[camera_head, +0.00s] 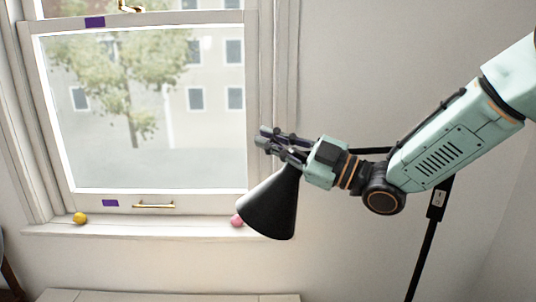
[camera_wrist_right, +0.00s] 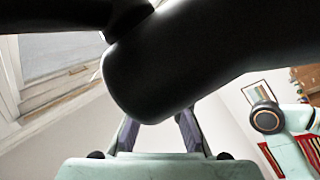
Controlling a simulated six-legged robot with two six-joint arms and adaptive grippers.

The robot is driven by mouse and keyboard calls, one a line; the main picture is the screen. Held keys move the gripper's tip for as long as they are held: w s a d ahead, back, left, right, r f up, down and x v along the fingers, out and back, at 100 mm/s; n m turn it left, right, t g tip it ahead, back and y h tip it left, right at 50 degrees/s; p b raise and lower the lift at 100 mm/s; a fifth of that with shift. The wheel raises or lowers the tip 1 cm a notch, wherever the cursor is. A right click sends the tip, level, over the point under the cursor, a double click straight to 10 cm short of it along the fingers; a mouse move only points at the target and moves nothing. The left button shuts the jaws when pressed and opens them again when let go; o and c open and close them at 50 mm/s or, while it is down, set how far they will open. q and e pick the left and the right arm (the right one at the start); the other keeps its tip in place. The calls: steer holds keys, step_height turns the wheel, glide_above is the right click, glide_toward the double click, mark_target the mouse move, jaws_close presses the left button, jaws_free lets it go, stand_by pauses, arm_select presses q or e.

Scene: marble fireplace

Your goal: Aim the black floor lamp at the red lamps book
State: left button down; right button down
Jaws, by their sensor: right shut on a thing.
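The black floor lamp's cone-shaped shade (camera_head: 270,207) hangs in front of the window's lower right corner and opens downward, tilted slightly left. Its black pole (camera_head: 424,255) stands behind my right arm. My right gripper (camera_head: 270,142) is shut on the lamp head at the top of the shade. In the right wrist view the black lamp head (camera_wrist_right: 165,75) fills the upper middle, in front of the fingers (camera_wrist_right: 158,135). My left gripper is not in view. I cannot make out the red lamps book.
A window (camera_head: 140,110) with a white sill (camera_head: 150,228) is at the left. A yellow ball (camera_head: 79,218) and a pink ball (camera_head: 236,220) sit on the sill. In the right wrist view a framed picture (camera_wrist_right: 257,92) hangs on the wall, with small red shapes at the right.

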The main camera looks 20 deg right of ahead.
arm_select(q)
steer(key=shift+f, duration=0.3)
arm_select(e)
steer(key=shift+d, duration=0.1)
steer(key=c, duration=1.4)
jaws_free()
steer(key=shift+w+d+f, duration=0.1)
steer(key=shift+w+d, duration=0.05)
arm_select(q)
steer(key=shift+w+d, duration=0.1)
arm_select(e)
steer(key=v, duration=0.7)
steer(key=shift+s, duration=0.3)
